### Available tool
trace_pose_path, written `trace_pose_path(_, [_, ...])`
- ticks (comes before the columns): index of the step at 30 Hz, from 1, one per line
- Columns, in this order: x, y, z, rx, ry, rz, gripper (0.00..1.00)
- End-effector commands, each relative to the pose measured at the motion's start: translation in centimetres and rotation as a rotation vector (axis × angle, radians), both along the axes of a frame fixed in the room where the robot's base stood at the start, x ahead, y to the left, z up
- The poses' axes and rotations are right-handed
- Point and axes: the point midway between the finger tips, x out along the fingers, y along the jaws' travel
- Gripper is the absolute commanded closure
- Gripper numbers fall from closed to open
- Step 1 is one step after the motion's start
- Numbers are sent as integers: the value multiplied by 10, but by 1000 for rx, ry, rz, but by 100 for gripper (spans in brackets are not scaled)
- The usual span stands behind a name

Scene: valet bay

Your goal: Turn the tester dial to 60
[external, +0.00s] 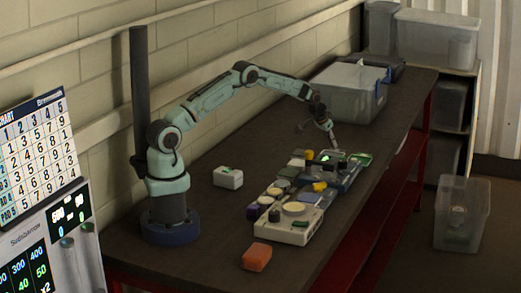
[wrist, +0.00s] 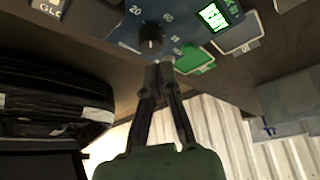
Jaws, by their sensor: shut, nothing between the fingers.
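The tester is a blue box with a lit green display; it stands on the bench in the external view (external: 347,177). In the wrist view its blue panel (wrist: 122,38) carries a black dial knob (wrist: 150,40) with white numbers around it; a 20 is readable, but I cannot read the dial's setting. The green display (wrist: 213,16) is beside the dial. My gripper (wrist: 158,70) is shut and empty, its fingertips close to the knob in the picture; I cannot tell whether they touch it. In the external view my gripper (external: 333,147) is low over the tester.
A green tray-like piece (external: 362,158) lies beside the tester. Nearer along the bench are a pale device with round pads (external: 290,227), an orange block (external: 257,257) and a white box (external: 228,178). Bare bench lies along the wall.

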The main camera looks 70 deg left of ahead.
Motion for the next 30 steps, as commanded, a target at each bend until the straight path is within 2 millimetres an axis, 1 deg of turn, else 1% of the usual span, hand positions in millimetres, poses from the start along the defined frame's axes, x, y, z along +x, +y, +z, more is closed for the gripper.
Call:
trace_pose_path(5, [8, -22, 9, 0, -2, -3, 100])
trace_pose_path(6, [9, -25, 9, -1, -1, -2, 100])
trace_pose_path(8, [9, -25, 7, -1, 1, 0, 100])
trace_pose_path(11, [8, -24, -3, -1, 3, 0, 100])
trace_pose_path(18, [8, -24, -36, -2, 3, 0, 100])
trace_pose_path(21, [8, -24, -47, -1, 2, 0, 100])
trace_pose_path(25, [8, -24, -56, 0, 1, 0, 100])
trace_pose_path(30, [9, -24, -61, -1, 0, 0, 100])
